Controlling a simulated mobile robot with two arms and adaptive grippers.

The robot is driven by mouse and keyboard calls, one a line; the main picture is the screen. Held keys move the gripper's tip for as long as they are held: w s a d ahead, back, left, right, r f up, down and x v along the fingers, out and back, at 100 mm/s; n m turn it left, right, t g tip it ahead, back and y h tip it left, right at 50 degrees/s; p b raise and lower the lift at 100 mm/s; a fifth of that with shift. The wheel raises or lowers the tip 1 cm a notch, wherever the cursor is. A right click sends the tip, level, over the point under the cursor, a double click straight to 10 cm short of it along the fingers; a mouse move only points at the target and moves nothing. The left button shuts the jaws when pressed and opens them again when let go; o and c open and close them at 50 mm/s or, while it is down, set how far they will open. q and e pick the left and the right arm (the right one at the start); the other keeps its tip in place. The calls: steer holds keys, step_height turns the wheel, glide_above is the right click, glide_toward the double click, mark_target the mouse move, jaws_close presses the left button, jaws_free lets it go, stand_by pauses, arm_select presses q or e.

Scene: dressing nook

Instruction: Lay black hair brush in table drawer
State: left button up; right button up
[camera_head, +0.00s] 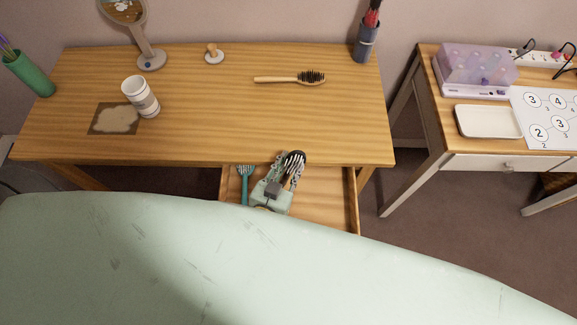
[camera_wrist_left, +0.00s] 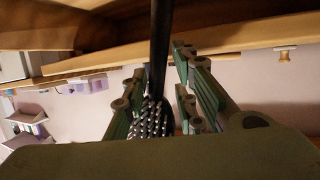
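A black hair brush (camera_head: 293,158) is at the back of the open table drawer (camera_head: 330,190), by the table's front edge. My left gripper (camera_head: 287,170) reaches into the drawer area, its fingers spread around the brush. In the left wrist view, the brush (camera_wrist_left: 150,118) has its bristled head between the fingers of the gripper (camera_wrist_left: 160,90), and its dark handle runs up past the fingertips. Whether the fingers press on it, and whether it touches the drawer bottom, I cannot tell. My right gripper is not in view.
A teal comb-like item (camera_head: 245,180) lies in the drawer's left side. The wooden table (camera_head: 200,120) bears a light-handled brush (camera_head: 290,78), a white cup (camera_head: 140,95), a mirror (camera_head: 148,58) and holders. A pale green surface (camera_head: 250,270) fills the foreground. The drawer's right part is free.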

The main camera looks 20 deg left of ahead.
arm_select(q)
steer(key=shift+o, duration=0.3)
steer(key=shift+r+p, duration=0.35)
steer(key=shift+r, duration=0.2)
steer(key=shift+s+r, duration=0.2)
steer(key=b+v, duration=0.1)
steer(key=v, duration=1)
steer(key=shift+s+b, duration=0.3)
steer(key=shift+b, duration=0.05)
steer(key=shift+a, duration=0.1)
steer(key=o, duration=1.7)
steer(key=shift+o, duration=0.2)
